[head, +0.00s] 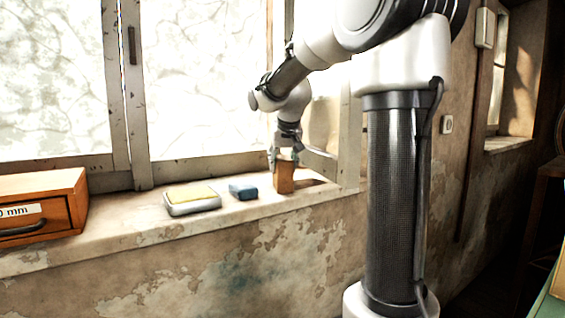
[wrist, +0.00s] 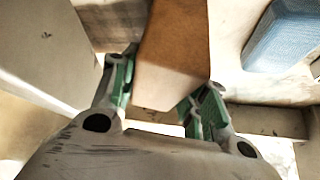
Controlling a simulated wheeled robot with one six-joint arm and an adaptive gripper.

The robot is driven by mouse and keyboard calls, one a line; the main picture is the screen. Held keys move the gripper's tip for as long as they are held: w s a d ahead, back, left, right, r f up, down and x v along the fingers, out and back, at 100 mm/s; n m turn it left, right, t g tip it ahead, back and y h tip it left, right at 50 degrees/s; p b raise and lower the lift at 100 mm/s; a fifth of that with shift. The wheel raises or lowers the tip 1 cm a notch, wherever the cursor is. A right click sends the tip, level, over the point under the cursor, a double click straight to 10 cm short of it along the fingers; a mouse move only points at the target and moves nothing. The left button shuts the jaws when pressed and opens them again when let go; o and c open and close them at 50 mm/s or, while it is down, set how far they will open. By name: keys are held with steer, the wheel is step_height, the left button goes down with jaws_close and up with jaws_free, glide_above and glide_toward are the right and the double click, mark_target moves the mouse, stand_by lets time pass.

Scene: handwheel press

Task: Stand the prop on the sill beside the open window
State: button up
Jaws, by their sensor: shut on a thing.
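The prop, an orange-brown wooden block (head: 284,181), is upright at the right part of the pale stone sill (head: 228,214). Its lower end appears to be at the sill's surface, but I cannot tell whether it bears on it. My gripper (head: 286,158) comes down from above and is shut on its upper part. In the wrist view the prop (wrist: 172,50) lies between the green-padded fingers of my gripper (wrist: 162,92). The open window's sash (head: 319,162) is just right of the prop, with its lower rail close behind my gripper.
A blue block (head: 243,191) lies left of the prop and shows in the wrist view (wrist: 285,35). Further left are a soap dish with a yellow top (head: 192,200) and a wooden drawer box (head: 45,205). The sill's front strip is bare.

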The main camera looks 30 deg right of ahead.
steer(key=o, duration=1.2)
steer(key=shift+r, duration=0.2)
steer(key=v, duration=1.2)
steer(key=s+a+f+n, duration=0.1)
steer(key=s+a+f, duration=0.1)
steer(key=s+f, duration=0.4)
steer(key=s+a+f+n+g+y, duration=0.1)
steer(key=s+a+f, duration=0.1)
steer(key=s+f, duration=0.5)
steer(key=s+a+f+n+g+y, duration=0.1)
steer(key=s+a+f+n, duration=0.1)
steer(key=s+f, duration=0.4)
steer(key=shift+s+a+f, duration=0.1)
steer(key=shift+s, duration=1.2)
steer(key=shift+s+a+f, duration=0.1)
steer(key=shift+s, duration=1.2)
steer(key=shift+r, duration=0.1)
